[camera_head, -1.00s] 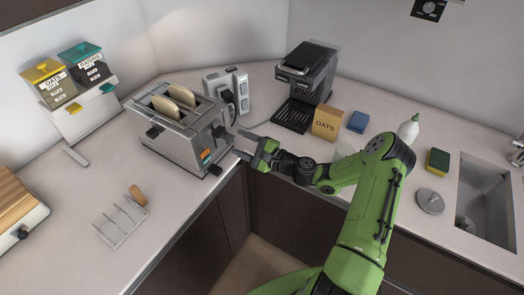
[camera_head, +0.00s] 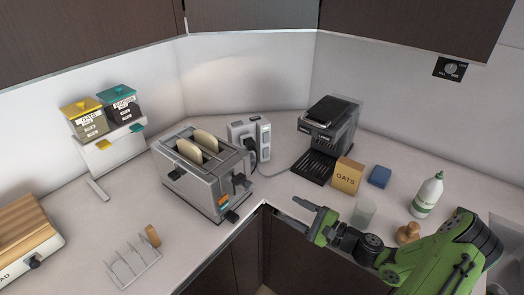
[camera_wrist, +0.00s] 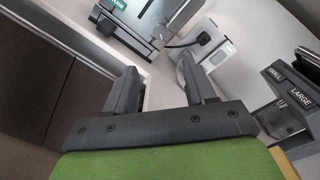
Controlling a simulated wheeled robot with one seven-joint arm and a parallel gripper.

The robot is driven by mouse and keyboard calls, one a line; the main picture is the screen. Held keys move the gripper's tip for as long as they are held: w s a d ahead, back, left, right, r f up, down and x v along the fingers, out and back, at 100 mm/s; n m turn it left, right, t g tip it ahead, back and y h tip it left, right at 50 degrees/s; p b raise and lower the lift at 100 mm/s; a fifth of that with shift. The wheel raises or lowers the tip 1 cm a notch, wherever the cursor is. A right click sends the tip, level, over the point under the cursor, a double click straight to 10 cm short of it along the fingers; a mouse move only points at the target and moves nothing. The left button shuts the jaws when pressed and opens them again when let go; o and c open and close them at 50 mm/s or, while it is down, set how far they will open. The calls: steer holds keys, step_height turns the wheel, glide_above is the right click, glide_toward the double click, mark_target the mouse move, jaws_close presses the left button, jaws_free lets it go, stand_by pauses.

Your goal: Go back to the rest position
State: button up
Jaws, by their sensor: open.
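My gripper (camera_head: 312,214) is at the end of my green arm, over the front edge of the counter, right of the toaster. It is open and empty. In the wrist view my gripper (camera_wrist: 158,88) shows its two dark fingers spread apart with nothing between them. The silver toaster (camera_head: 207,185) stands on the counter with bread slices (camera_head: 188,151) in its slots. My gripper is apart from the toaster.
A toast rack (camera_head: 132,262) and a bread box (camera_head: 28,236) are at the left. A power outlet (camera_head: 250,140) stands behind the toaster.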

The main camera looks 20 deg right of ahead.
steer(key=s+a+r+n+g+h, duration=0.3)
steer(key=s+a+n+g, duration=0.4)
steer(key=a+n+g, duration=0.5)
steer(key=s+d+r+n+t+h, duration=0.2)
steer(key=s+r+n+h, duration=0.4)
steer(key=s+r, duration=0.8)
steer(key=shift+s+d+r+n+t+h, duration=0.15)
steer(key=shift+s+d+n+t+h, duration=0.15)
steer(key=shift+s+t+h, duration=0.6)
steer(key=shift+s+g, duration=0.2)
steer(key=shift+g, duration=0.1)
